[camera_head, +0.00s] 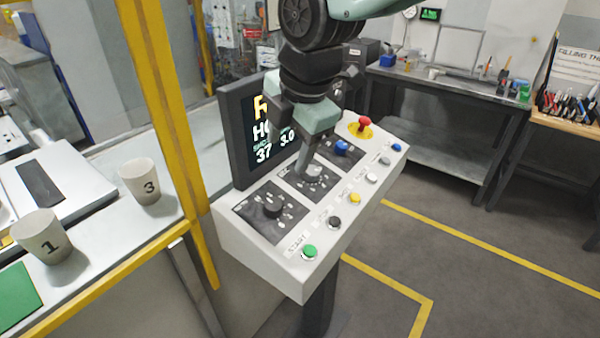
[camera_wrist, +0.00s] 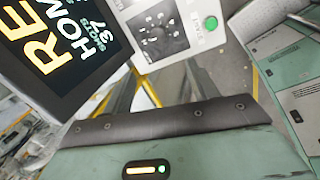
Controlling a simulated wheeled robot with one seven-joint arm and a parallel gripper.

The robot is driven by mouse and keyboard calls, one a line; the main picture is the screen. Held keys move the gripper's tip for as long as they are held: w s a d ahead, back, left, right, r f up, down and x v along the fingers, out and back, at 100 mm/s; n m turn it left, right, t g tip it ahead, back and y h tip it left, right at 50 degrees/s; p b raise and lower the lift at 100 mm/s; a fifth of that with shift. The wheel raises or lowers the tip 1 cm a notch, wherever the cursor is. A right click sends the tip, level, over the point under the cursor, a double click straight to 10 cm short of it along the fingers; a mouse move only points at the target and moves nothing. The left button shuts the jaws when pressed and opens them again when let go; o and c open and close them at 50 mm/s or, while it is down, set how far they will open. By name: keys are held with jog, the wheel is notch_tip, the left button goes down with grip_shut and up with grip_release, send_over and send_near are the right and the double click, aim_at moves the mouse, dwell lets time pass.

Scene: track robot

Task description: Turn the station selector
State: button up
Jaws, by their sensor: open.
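The sloped white control panel (camera_head: 330,230) carries three dials on dark plates. The near-left dial has a black knob (camera_head: 272,209), the middle dial (camera_head: 320,182) is partly covered by my gripper, and the far dial has a blue knob (camera_head: 341,147). The labels are too small to tell which is the station selector. My gripper (camera_head: 312,172) is open and points down at the middle dial; its fingertips are at or just above its knob, and contact cannot be told. The wrist view shows the black-knob dial's plate (camera_wrist: 160,30) with markings.
A dark-framed screen (camera_head: 240,145) stands behind the panel. A green button (camera_head: 310,251), other coloured buttons and a red emergency knob (camera_head: 364,124) sit close by. A yellow post (camera_head: 172,110) and cups marked 1 (camera_head: 42,238) and 3 (camera_head: 142,182) are at left. Floor at right is clear.

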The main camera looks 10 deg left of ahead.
aim_at(273, 204)
jog(key=p+x, duration=0.5)
jog(key=x, duration=1.2)
jog(key=shift+w+f, duration=0.1)
jog(key=shift+w, duration=0.05)
jog(key=c, duration=1)
